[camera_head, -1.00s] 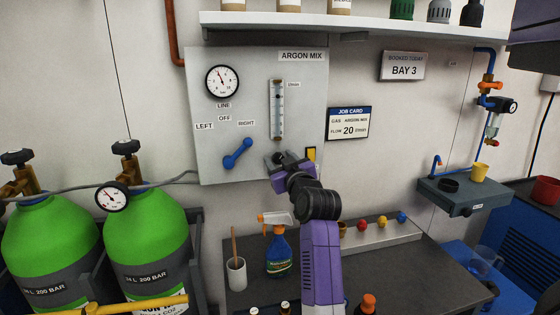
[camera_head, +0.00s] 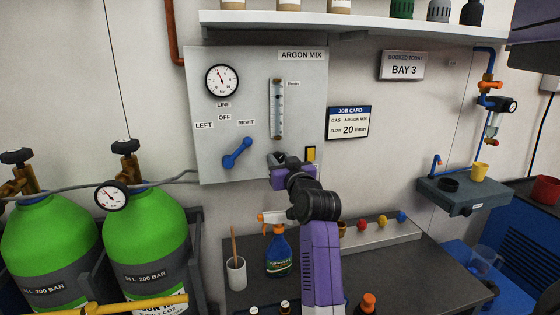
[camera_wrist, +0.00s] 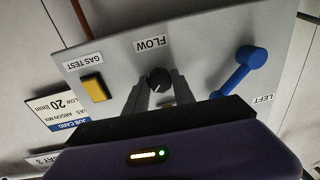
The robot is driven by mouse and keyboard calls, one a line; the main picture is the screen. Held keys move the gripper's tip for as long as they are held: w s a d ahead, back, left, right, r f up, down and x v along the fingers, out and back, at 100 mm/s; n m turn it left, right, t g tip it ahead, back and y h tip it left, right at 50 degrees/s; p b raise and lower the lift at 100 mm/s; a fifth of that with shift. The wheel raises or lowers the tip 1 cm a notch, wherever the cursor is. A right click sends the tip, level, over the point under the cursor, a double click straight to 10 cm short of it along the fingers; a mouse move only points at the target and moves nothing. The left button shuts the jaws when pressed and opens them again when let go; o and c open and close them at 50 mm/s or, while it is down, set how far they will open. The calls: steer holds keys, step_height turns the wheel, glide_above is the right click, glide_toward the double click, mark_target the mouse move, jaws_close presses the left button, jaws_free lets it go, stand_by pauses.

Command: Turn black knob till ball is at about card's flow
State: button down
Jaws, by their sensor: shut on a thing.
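The black knob (camera_wrist: 158,79) sits beside the FLOW label on the grey panel in the wrist view, which shows the panel upside down. My gripper (camera_wrist: 159,85) is shut on the knob, one finger on each side. In the head view my gripper (camera_head: 277,159) is at the panel's lower right and hides the knob. The flow tube (camera_head: 277,108) stands upright above it; its ball and scale marks are too small to read. The job card (camera_head: 348,123) reads argon mix, flow 20 l/min; it also shows in the wrist view (camera_wrist: 59,108).
A blue lever (camera_head: 237,153) points toward RIGHT, left of my gripper. A yellow gas test button (camera_wrist: 95,88) is close beside the knob. A gauge (camera_head: 222,80) is at the panel's upper left. A spray bottle (camera_head: 278,252) stands on the bench below.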

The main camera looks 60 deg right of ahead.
steer(key=c, duration=1.1)
jaws_free()
steer(key=shift+o, duration=0.2)
steer(key=b+v, duration=0.1)
steer(key=v, duration=0.6)
steer(key=shift+s+a, duration=0.25)
steer(key=shift+a, duration=0.1)
steer(key=shift+r, duration=0.1)
